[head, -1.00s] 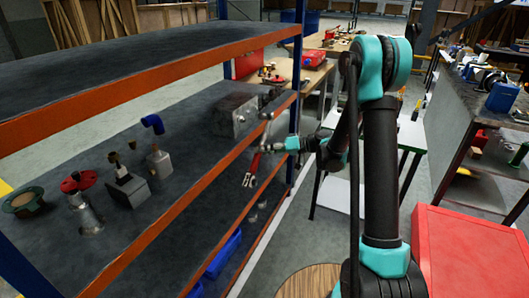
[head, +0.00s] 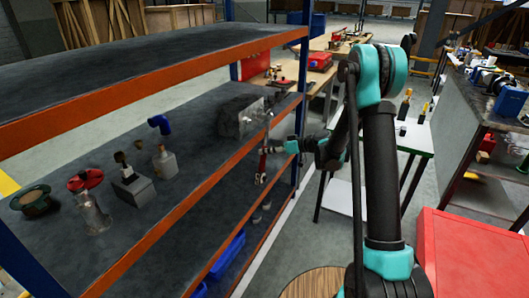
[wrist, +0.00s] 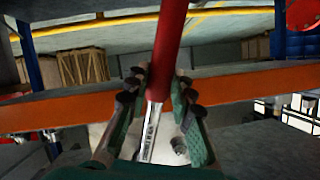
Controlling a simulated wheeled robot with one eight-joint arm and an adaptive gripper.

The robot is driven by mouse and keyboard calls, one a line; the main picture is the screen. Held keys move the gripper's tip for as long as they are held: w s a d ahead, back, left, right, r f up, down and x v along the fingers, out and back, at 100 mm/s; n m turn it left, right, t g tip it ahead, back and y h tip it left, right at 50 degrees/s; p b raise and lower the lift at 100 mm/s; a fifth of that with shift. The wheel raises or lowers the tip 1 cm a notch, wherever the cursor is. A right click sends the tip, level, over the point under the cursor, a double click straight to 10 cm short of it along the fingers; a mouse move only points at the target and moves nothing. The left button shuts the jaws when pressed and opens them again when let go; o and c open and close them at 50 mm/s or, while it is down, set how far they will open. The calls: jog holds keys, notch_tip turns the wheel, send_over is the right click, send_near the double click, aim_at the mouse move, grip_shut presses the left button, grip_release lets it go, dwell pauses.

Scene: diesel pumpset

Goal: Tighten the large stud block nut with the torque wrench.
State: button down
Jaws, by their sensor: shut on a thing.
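The torque wrench (head: 262,166) has a red handle and hangs nearly upright at the front edge of the middle shelf. My gripper (head: 271,148) is shut on it. In the wrist view the wrench's chrome shaft (wrist: 150,132) and red handle run between the fingers of my gripper (wrist: 157,92). The grey stud block (head: 238,117) stands on the shelf just behind and left of my gripper. A pale block face with a small round nut (wrist: 180,147) shows behind the shaft in the wrist view. Whether the wrench touches the nut cannot be told.
The middle shelf (head: 60,245) also holds a red handwheel valve (head: 86,180), a blue-topped part (head: 160,123), a grey block with fittings (head: 133,187) and a round dish (head: 33,200). Its orange front beam (head: 190,195) and blue post are close to my arm. A red cabinet (head: 475,255) stands at the right.

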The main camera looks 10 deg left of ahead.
jog(key=w, duration=0.1)
jog(key=w+n+t, duration=0.1)
jog(key=w, duration=0.1)
jog(key=w+d+n, duration=0.1)
jog(key=shift+w+d+f+t+h, duration=0.1)
jog(key=shift+w+f+t+h, duration=0.05)
jog(key=shift+f+t+h, duration=0.2)
jog(key=shift+w+a, duration=0.2)
jog(key=shift+a, duration=0.4)
dwell(1.1)
